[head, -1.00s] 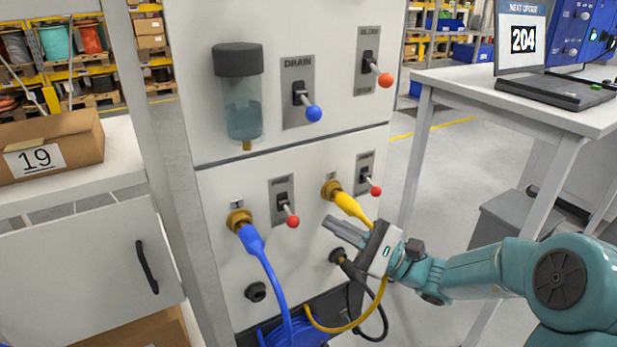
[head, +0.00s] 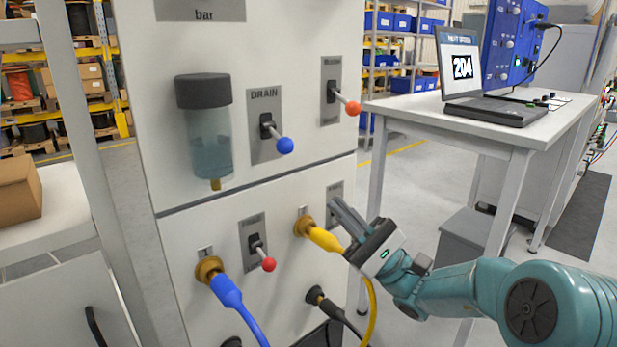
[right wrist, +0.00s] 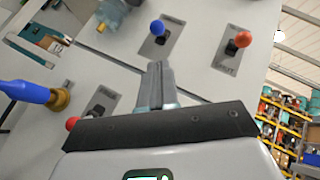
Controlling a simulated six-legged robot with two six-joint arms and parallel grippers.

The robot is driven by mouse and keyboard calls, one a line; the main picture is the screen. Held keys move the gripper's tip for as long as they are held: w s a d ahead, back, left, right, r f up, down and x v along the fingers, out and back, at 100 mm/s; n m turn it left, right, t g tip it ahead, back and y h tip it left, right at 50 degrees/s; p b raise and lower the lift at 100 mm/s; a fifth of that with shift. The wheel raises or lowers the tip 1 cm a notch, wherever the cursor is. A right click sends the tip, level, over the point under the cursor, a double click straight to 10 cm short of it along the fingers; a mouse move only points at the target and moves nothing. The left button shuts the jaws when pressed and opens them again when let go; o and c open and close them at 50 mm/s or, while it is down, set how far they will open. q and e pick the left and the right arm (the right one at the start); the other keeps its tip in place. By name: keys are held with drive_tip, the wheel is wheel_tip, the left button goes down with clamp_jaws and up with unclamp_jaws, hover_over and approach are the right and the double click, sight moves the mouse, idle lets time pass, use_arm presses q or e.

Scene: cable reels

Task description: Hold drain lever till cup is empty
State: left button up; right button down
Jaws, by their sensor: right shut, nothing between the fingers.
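The drain lever (head: 285,145) has a blue ball knob on a grey plate marked DRAIN, on the upper white panel. It also shows in the right wrist view (right wrist: 157,28). The clear cup (head: 210,140) with a dark cap hangs left of it and holds bluish liquid; its exact level is hard to read. Part of the cup shows at the top of the right wrist view (right wrist: 112,14). My right gripper (head: 338,208) is shut and empty, below and right of the drain lever, apart from it. Its closed fingers (right wrist: 157,72) point toward the panel. My left gripper is out of view.
Red-knobbed levers stand at upper right (head: 352,108) and lower left (head: 268,264). My right gripper covers much of another lower lever plate. A yellow hose (head: 325,239) and a blue hose (head: 227,291) plug in below. A table with a laptop (head: 495,107) stands right.

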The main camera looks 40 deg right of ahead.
sight(285, 146)
drive_tip(key=x, duration=1)
drive_tip(key=shift+p, duration=0.35)
drive_tip(key=shift+s+a, duration=0.1)
